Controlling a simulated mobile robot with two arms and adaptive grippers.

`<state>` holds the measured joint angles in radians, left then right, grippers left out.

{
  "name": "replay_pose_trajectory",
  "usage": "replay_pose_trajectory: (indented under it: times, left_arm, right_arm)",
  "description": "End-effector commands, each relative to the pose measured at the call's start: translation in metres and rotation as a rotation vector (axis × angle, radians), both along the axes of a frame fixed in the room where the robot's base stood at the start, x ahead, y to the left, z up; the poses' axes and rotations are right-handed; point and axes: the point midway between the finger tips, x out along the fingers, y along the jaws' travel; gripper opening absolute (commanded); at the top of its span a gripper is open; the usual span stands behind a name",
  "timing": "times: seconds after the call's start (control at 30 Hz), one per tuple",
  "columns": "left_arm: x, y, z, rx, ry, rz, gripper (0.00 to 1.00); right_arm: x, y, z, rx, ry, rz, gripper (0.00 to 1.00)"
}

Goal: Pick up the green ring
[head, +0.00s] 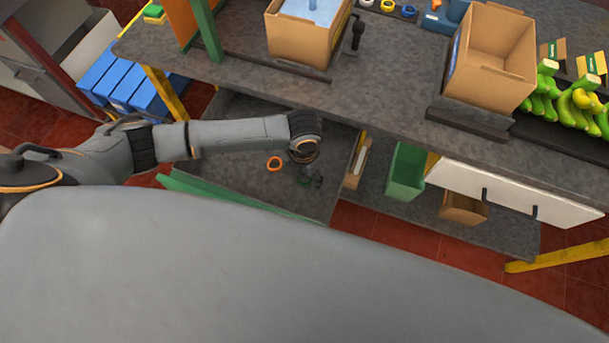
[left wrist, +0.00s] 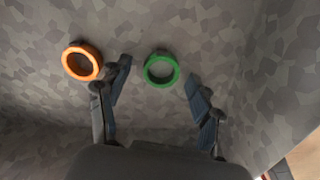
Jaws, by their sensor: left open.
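The green ring (left wrist: 161,85) lies flat on the grey speckled shelf surface in the left wrist view. My left gripper (left wrist: 159,73) is open, with one finger on each side of the ring in the picture and clear gaps to it. Neither finger appears to touch it. In the head view my left gripper (head: 311,181) is over the lower shelf and mostly covers the ring; only a small green patch shows there. My right gripper is not in view.
An orange ring (left wrist: 68,71) lies just left of the left finger; it also shows in the head view (head: 274,169). The workbench top (head: 390,95) overhangs the shelf. A green bin (head: 405,172) stands to the right, beyond a divider. Cardboard boxes (head: 492,60) stand above.

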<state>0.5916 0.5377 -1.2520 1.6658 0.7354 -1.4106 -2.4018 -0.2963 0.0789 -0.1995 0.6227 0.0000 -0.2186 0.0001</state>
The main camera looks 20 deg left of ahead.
Motion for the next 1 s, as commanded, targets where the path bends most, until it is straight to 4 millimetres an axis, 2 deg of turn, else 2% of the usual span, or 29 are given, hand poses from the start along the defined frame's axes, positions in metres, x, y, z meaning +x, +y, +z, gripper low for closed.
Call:
replay_pose_trajectory:
  times: [0.1, 0.3, 0.67, 0.77, 1.0]
  left_arm:
    - [0.000, 0.000, 0.000, 0.000, 0.000, 0.000, 0.65]
    - [0.000, 0.000, 0.000, 0.000, 0.000, 0.000, 0.24]
    - [0.001, 0.000, 0.003, 0.000, -0.001, 0.000, 0.24]
    - [0.002, -0.001, 0.013, -0.003, -0.004, -0.001, 0.24]
    - [0.002, -0.001, 0.061, -0.003, -0.005, -0.001, 0.24]
  right_arm:
    - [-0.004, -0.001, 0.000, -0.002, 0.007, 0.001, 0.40]
    - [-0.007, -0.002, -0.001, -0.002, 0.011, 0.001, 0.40]
    - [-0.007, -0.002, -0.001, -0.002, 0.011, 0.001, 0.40]
    - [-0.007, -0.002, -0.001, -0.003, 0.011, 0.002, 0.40]
    - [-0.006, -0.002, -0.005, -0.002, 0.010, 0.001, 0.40]
